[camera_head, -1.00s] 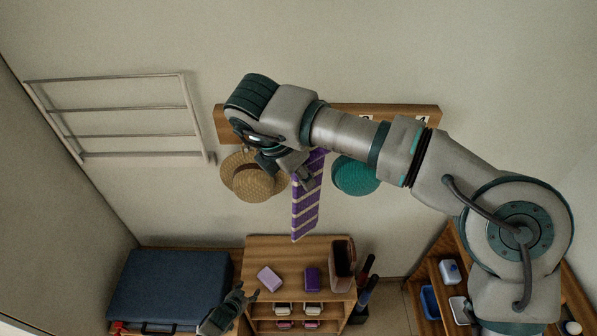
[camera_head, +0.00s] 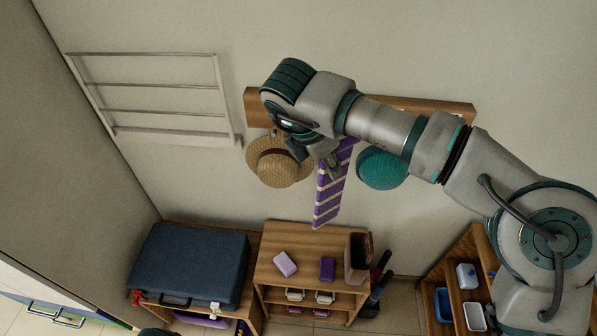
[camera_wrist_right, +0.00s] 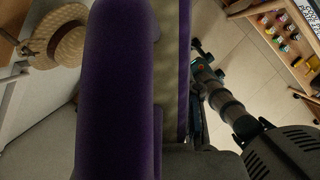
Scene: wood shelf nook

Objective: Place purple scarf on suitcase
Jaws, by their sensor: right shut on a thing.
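The purple scarf (camera_head: 329,198) with pale stripes hangs down in front of the wall, below the wooden hook rail (camera_head: 425,105). My right gripper (camera_head: 322,163) is shut on the scarf near its upper part. The arm hides the scarf's top, so I cannot tell if it still touches a hook. In the right wrist view the purple cloth (camera_wrist_right: 118,90) fills the middle, close to the camera. The dark blue suitcase (camera_head: 190,262) lies flat on a low wooden bench at lower left, its top bare. My left gripper (camera_wrist_right: 203,68) shows small in the right wrist view; its jaws are unclear.
A straw hat (camera_head: 278,168) and a teal hat (camera_head: 381,168) hang on either side of the scarf. A wooden cabinet (camera_head: 290,242) right of the suitcase bears a pink item, a purple item and a brown bag (camera_head: 357,258). A metal rack (camera_head: 150,135) is on the wall.

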